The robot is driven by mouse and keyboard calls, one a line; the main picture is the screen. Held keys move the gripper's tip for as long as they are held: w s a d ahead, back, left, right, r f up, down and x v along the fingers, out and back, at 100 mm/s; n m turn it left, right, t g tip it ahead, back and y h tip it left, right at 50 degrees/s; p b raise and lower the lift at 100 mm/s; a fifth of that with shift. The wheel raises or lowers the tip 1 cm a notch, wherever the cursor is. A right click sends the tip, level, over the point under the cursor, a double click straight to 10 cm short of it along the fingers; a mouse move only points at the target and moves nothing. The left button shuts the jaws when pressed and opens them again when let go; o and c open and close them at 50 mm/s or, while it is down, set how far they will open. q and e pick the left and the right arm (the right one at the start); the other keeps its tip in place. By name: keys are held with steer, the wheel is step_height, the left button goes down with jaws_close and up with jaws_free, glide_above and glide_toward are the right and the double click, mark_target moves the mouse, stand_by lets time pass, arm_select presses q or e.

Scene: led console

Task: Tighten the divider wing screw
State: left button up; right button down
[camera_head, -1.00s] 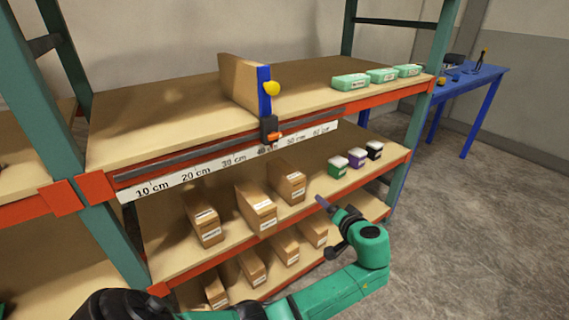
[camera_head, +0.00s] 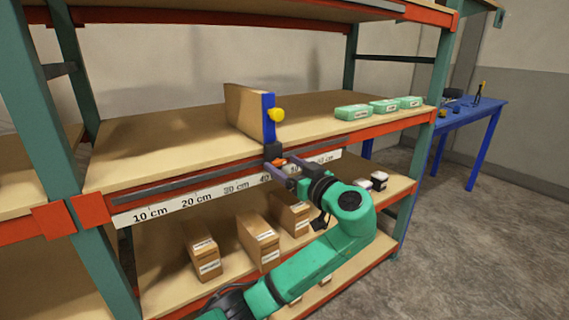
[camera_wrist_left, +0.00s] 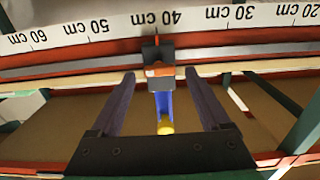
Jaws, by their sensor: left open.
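The divider (camera_head: 246,108) is a brown panel with a blue front edge and a yellow knob (camera_head: 276,115), upright on the upper shelf. At its foot a dark clamp block (camera_head: 272,150) sits on the front rail. An orange wing screw (camera_head: 277,162) is on the block; it also shows in the left wrist view (camera_wrist_left: 158,71), near the 40 cm mark. My left gripper (camera_head: 281,167) is open and empty, in front of the clamp. In the left wrist view its fingers (camera_wrist_left: 159,74) appear on either side of the screw, apart from it. My right gripper is out of view.
A white centimetre scale (camera_head: 205,200) runs along the shelf front. Several green boxes (camera_head: 384,105) stand on the upper shelf at right. A blue table (camera_head: 468,115) stands at the far right.

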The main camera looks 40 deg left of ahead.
arm_select(q)
steer(key=shift+a, duration=0.25)
jaws_close()
